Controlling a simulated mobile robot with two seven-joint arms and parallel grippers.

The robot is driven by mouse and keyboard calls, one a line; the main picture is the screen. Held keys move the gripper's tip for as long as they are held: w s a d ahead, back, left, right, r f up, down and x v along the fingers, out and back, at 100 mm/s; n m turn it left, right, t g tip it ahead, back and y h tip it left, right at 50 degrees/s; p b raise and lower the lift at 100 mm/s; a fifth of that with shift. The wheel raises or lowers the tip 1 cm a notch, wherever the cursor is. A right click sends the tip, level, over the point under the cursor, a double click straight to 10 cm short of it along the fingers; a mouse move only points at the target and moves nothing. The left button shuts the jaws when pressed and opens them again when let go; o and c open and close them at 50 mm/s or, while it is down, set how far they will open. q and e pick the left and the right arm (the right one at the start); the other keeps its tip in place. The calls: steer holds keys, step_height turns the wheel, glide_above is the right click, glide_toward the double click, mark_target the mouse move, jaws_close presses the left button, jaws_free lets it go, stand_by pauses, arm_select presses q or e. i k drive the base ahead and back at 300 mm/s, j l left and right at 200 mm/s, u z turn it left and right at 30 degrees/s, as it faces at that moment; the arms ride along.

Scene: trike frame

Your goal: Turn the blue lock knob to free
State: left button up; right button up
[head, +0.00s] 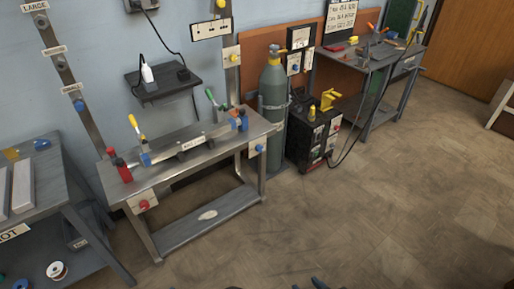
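Several blue knobs show, and I cannot tell for sure which is the lock knob. One blue knob (260,148) sits on a white plate at the right front leg of the steel bench (205,139). Another blue knob (79,105) is on the wall post at the left, and a third blue knob (294,69) is on a panel behind the gas cylinder. My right gripper (320,284) shows only as dark tips at the bottom edge, far from all the knobs; its opening is unclear. My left gripper is not in view.
The bench carries a clamped bar with red, blue and yellow-handled parts. A red knob (144,204) is on its left front. A gas cylinder (273,95) and a black welding cart (312,140) stand to its right. The floor (370,220) in front is clear.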

mark_target(259, 149)
steer(key=i+j, duration=0.2)
steer(key=i, duration=0.25)
steer(key=i+j+z, duration=0.1)
steer(key=i+j, duration=0.15)
steer(key=i, duration=0.2)
steer(key=i+z, duration=0.15)
steer(key=z, duration=0.2)
steer(key=i+j+z, duration=0.15)
steer(key=z, duration=0.25)
steer(key=i+j+z, duration=0.15)
steer(key=z, duration=0.2)
steer(key=i+j, duration=0.5)
steer(key=j, duration=0.15)
